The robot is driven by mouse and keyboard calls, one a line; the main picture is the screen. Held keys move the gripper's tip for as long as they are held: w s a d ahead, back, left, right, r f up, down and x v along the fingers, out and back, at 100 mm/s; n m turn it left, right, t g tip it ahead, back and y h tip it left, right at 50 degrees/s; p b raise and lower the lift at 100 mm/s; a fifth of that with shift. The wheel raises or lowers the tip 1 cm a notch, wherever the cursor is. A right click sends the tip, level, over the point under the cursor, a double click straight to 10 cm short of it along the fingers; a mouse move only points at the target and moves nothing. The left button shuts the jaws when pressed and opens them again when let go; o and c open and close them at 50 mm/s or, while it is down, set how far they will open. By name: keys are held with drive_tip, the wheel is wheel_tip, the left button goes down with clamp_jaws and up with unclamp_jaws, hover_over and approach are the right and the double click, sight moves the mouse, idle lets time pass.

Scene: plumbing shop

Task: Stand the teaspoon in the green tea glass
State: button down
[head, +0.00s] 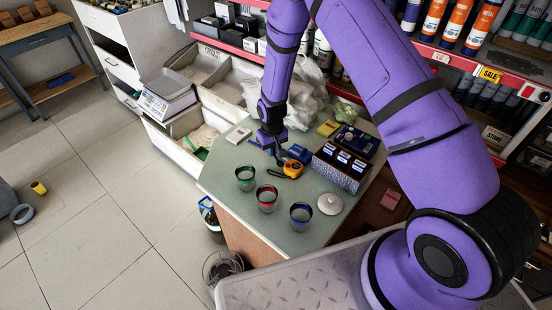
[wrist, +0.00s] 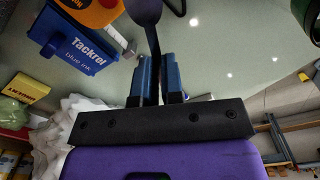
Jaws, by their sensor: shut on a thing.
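The green tea glass (head: 246,178) stands upright on the counter, the leftmost of three glasses. A dark green rim, probably this glass, shows at the top right corner of the wrist view (wrist: 312,14). My gripper (head: 277,151) is over the counter, behind and right of the green glass and apart from it. In the wrist view my gripper (wrist: 159,68) is shut on the teaspoon (wrist: 145,12), whose dark bowl points away from the jaws. The lower part of its handle is between the fingers.
A red glass (head: 267,198) and a blue glass (head: 300,216) stand right of the green one.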

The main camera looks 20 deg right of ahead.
sight(273, 164)
drive_tip(key=shift+d+f, duration=0.1)
drive_tip(key=shift+f, duration=2.65)
drive_tip(key=shift+f, duration=0.15)
drive_tip(key=c, duration=1.5)
unclamp_jaws()
wheel_tip(273, 164, up, 13)
drive_tip(key=shift+f, duration=0.2)
